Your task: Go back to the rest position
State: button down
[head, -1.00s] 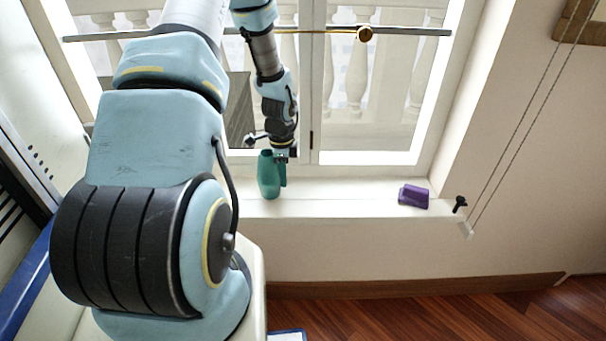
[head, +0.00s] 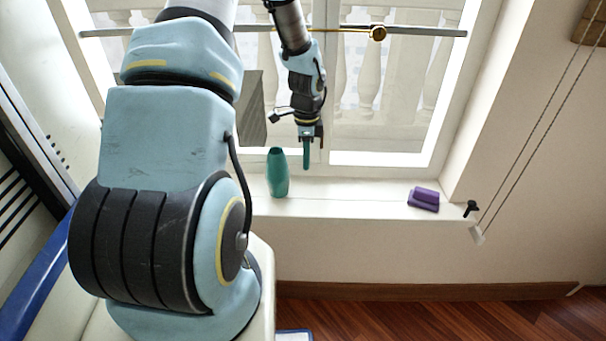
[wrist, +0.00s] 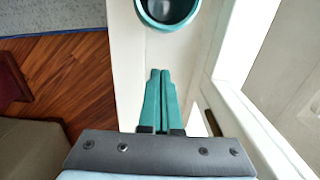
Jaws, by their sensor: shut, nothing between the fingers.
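My gripper (head: 306,154) hangs in front of the window, above the white sill and just right of a teal vase. Its teal fingers are shut with nothing between them; in the wrist view the fingers (wrist: 159,100) lie side by side. The teal vase (head: 277,173) stands upright on the sill, apart from my gripper. Its round open mouth (wrist: 168,12) shows at the top of the wrist view, beyond the fingertips.
A purple object (head: 424,199) lies on the sill (head: 350,200) to the right. A black handle (head: 471,208) and a hanging cord are at the sill's right end. A brass-knobbed bar (head: 378,33) crosses the window. The sill between vase and purple object is clear.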

jog(key=s+a+r+n+p, duration=0.1)
jog(key=s+a+r+n, duration=0.5)
jog(key=r+n, duration=0.3)
jog(key=s+a+r+n+t+p, duration=0.1)
jog(key=s+a+r+n+p, duration=0.1)
jog(key=s+a+r+n, duration=0.4)
notch_tip(320, 180, up, 4)
jog(key=s+n, duration=0.2)
jog(key=n, duration=0.1)
jog(key=shift+s+a+t, duration=0.3)
jog(key=shift+s+a, duration=0.05)
jog(key=shift+s, duration=0.05)
jog(key=shift+r, duration=0.1)
